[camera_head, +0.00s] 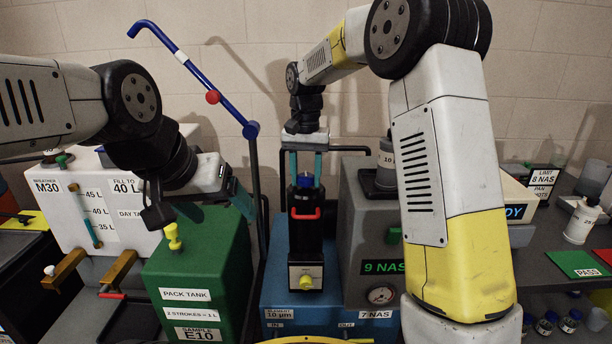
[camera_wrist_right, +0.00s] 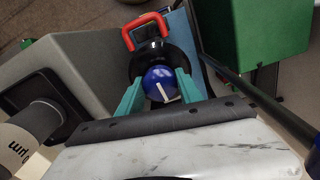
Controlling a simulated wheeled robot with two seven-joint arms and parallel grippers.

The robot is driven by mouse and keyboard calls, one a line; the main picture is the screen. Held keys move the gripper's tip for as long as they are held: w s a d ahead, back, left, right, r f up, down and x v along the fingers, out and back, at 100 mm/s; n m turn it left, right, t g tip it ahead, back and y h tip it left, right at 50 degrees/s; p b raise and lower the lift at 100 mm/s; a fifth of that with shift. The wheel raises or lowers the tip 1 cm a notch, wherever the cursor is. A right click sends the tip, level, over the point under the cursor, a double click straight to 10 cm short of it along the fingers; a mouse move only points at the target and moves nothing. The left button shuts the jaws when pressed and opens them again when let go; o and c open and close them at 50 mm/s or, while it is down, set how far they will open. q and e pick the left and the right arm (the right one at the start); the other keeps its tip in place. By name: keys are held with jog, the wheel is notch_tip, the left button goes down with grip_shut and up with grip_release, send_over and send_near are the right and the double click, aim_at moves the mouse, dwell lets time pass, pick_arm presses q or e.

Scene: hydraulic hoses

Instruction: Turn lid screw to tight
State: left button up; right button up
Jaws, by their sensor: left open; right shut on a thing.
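The lid screw is a blue knob with a white pointer line. It sits on top of the black filter housing (camera_head: 305,240), which has a red handle (camera_head: 306,214). My right gripper (camera_head: 305,176) comes down from above and is shut on the lid screw (camera_wrist_right: 160,82), one teal finger on each side. In the right wrist view, the white line points down and slightly right, and the red handle (camera_wrist_right: 146,28) lies beyond the knob. My left gripper (camera_head: 242,203) is open and empty, above the green pack tank at the left.
The green pack tank (camera_head: 193,270) with a yellow knob stands left of the housing. A grey unit (camera_head: 365,235) with a "9 NAS" display and gauge stands close on the right. A thin black pole (camera_head: 257,190) rises between tank and housing.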

aim_at(306, 175)
jog(key=shift+r+m, duration=0.1)
jog(key=shift+m, duration=0.4)
jog(key=o, duration=1.4)
jog(key=shift+c, duration=0.2)
notch_tip(306, 175, up, 7)
jog(key=shift+f, duration=0.15)
jog(key=shift+r, duration=0.5)
